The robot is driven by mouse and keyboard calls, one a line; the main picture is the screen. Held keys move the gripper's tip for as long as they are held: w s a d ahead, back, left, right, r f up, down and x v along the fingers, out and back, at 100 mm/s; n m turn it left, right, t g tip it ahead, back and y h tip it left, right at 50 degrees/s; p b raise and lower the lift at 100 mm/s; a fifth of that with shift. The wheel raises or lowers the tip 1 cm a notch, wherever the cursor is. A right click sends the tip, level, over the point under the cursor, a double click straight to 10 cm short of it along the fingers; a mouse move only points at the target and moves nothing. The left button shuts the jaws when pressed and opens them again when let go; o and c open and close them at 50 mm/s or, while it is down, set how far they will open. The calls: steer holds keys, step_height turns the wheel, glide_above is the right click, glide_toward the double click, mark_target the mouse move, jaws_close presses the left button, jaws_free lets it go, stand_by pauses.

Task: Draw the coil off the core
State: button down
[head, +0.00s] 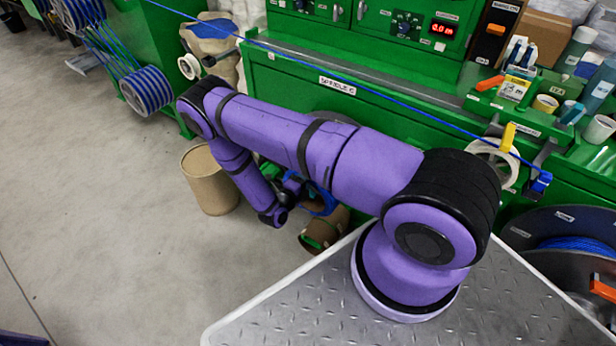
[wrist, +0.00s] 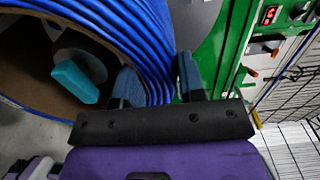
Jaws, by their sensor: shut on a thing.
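The coil of blue cable (wrist: 105,22) fills the upper left of the wrist view, its turns side by side around a brown inner wall, which looks like the core (wrist: 28,65). My gripper (wrist: 158,78) has one dark finger on each side of the coil's band and is shut on it. In the head view my gripper (head: 297,188) is low beside the green machine, partly hidden by my arm. A small part of the blue coil (head: 328,203) shows beyond it. How far the coil sits along the core cannot be told.
A teal block-like piece (wrist: 75,82) shows inside the core's opening. A cardboard drum (head: 210,182) stands on the floor, and brown tubes (head: 325,232) lie near the green machine (head: 340,70). A taut blue cable (head: 350,80) crosses above my arm.

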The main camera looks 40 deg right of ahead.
steer(key=v, duration=1.1)
steer(key=shift+a, duration=0.4)
stand_by(1.2)
steer(key=shift+s+r, duration=0.1)
steer(key=shift+r, duration=0.05)
